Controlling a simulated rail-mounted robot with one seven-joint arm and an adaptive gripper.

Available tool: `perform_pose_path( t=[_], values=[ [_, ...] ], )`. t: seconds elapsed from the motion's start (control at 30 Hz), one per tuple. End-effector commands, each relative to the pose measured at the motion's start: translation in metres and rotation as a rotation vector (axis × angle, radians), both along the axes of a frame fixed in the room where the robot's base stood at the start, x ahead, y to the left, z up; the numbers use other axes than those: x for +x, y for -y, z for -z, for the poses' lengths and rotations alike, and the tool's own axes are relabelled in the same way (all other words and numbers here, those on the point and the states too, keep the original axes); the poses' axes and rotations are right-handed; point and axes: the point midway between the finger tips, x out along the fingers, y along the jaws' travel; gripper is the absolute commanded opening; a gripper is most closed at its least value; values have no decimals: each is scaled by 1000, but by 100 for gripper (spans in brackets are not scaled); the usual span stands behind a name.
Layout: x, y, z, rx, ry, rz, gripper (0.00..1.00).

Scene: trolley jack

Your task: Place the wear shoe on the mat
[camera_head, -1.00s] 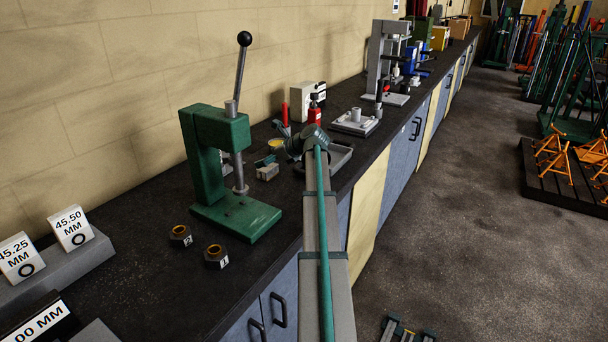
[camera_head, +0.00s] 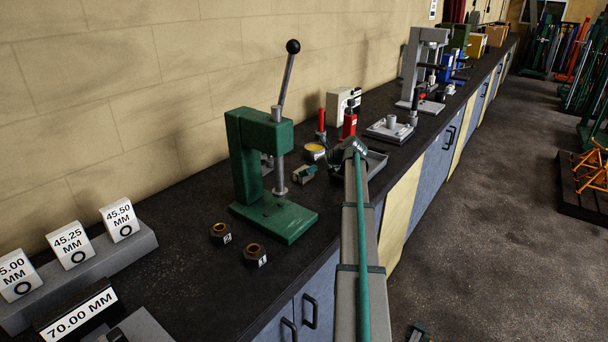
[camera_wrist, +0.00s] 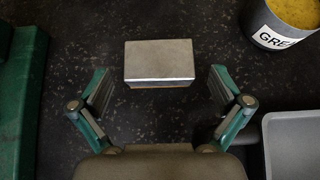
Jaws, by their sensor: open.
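A grey rectangular block (camera_wrist: 160,60), which I take for the wear shoe, lies on the dark bench top in the wrist view. A thin brownish strip shows along its near lower edge. My gripper (camera_wrist: 159,74) is open and empty, with one green-backed finger to each side of the block and a gap on both sides. In the head view, my arm reaches over the bench and hides part of this area. The block and fingers are small there, just right of the green press. I cannot make out a mat in either view.
The green arbor press (camera_head: 272,215) stands left of my gripper. A grease tin (camera_wrist: 283,22) and a grey tray (camera_wrist: 297,140) are to the right. Two dark hex nuts (camera_head: 221,233) sit in front of the press. Size-label blocks (camera_head: 72,243) stand at the left.

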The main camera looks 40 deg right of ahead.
Motion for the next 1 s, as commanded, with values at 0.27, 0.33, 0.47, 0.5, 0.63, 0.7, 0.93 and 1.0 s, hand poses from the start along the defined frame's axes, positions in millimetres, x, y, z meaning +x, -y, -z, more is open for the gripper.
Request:
perform_pose_path(
  t=[0.27, 0.33, 0.47, 0.5, 0.63, 0.7, 0.93, 1.0],
  values=[
    [29, -9, 20, 1, 0, -1, 100],
    [30, -10, 22, 0, 0, 0, 100],
    [30, -10, 23, -1, 0, 1, 100],
    [30, -10, 23, -1, 0, 1, 100],
    [30, -10, 23, -1, 0, 1, 82],
    [30, -10, 23, -1, 0, 1, 70],
    [30, -10, 22, 0, 0, 0, 32],
    [30, -10, 22, 0, 0, 0, 20]
  ],
)
